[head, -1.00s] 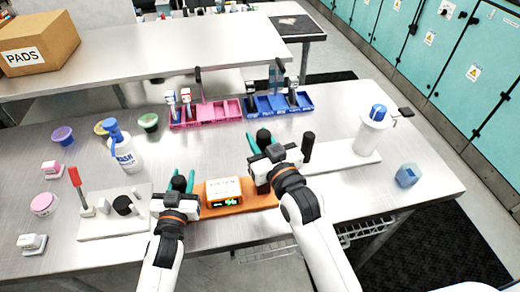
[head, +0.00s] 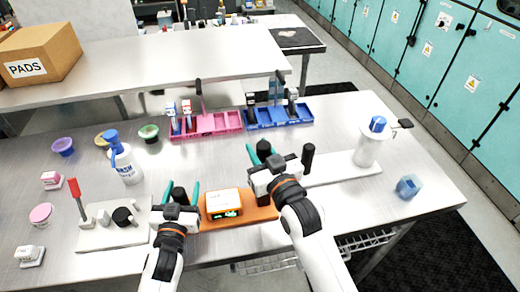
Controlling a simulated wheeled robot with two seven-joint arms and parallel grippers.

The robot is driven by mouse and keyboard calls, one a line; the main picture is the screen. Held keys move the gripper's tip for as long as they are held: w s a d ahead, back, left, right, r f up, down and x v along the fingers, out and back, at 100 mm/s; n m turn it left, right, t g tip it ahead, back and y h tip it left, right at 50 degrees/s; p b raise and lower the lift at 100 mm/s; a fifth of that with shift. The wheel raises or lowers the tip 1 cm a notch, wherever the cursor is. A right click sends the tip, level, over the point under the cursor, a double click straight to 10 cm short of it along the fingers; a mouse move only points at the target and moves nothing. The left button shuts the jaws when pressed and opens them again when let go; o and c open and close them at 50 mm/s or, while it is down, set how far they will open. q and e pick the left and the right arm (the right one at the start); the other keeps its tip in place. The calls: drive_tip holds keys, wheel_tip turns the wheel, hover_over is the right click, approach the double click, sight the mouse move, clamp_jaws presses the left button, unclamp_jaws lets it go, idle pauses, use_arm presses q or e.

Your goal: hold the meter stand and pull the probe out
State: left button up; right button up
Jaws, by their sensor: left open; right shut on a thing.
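The meter stand (head: 238,220) is an orange base near the table's front edge. On it sits a white and orange meter (head: 222,203) with a lit green display. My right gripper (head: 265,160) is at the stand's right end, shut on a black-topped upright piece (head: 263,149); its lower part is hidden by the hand. My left gripper (head: 180,195) is at the stand's left end, open, its teal fingers on either side of another black-topped piece (head: 179,194). I cannot tell which black piece is the probe, or whether the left fingers touch theirs.
A white plate with a red-handled lever (head: 78,200) lies left of my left gripper. A wash bottle (head: 125,165) stands behind. Pink (head: 212,124) and blue (head: 275,115) trays lie at the back. A black post (head: 308,157) and a white jar (head: 370,145) stand to the right.

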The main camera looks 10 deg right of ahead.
use_arm(q)
drive_tip(key=shift+r, duration=0.1)
wheel_tip(320, 180, up, 7)
drive_tip(key=p, duration=0.7)
drive_tip(key=shift+r, duration=0.2)
drive_tip(key=shift+s, duration=0.1)
drive_tip(key=shift+p+v, duration=0.6)
drive_tip(key=shift+v, duration=1)
drive_tip(key=p+v, duration=0.1)
drive_tip(key=v, duration=0.4)
drive_tip(key=shift+s+a, duration=0.1)
drive_tip(key=shift+s, duration=0.2)
